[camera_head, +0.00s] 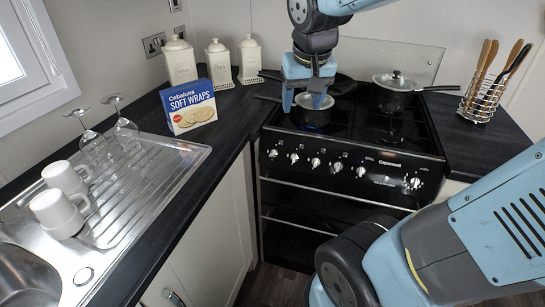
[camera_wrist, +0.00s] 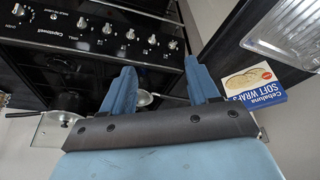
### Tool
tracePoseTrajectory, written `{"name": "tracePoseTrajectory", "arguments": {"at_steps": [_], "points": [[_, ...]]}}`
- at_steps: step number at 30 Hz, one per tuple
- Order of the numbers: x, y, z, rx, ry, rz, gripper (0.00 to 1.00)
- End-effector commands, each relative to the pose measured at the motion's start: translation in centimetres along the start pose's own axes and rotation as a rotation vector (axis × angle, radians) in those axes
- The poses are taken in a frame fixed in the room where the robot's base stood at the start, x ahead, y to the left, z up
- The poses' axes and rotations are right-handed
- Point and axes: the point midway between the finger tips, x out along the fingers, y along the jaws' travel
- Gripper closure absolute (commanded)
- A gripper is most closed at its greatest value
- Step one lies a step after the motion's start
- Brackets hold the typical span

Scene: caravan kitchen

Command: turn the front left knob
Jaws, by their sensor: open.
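A row of silver knobs (camera_head: 315,163) runs along the black front panel of the cooker in the head view. The leftmost knob (camera_head: 273,153) is at the panel's left end. In the upturned wrist view the row runs along the top, with its end knob (camera_wrist: 172,44) on the right. My gripper (camera_head: 304,102) is above the left part of the hob, over a small lidded pot, higher than the knobs and apart from them. In the wrist view its blue fingers (camera_wrist: 158,72) are spread with nothing between them.
The small pot (camera_head: 312,117) is partly hidden by my gripper. Another lidded pot (camera_head: 396,95) stands back right on the hob. A soft wraps box (camera_head: 189,108) is on the left counter. A utensil rack (camera_head: 482,100) stands right. The space before the panel looks clear.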

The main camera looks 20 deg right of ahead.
Motion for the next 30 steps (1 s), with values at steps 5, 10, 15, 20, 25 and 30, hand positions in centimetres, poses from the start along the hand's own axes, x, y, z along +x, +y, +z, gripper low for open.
{"name": "tracePoseTrajectory", "arguments": {"at_steps": [5,10,15,20,25,30], "points": [[-2.9,0.8,3.1,-0.04,0.076,-0.04,0.5],[-4.4,1.1,5.3,-0.075,0.133,-0.057,0.57],[-5.2,0.7,6.5,-0.104,0.164,-0.063,0.57],[-5.3,0.7,6.8,-0.11,0.17,-0.064,0.57],[-5.3,0.7,6.8,-0.11,0.17,-0.064,0.57],[-5.3,0.7,6.8,-0.11,0.17,-0.064,0.57]]}}
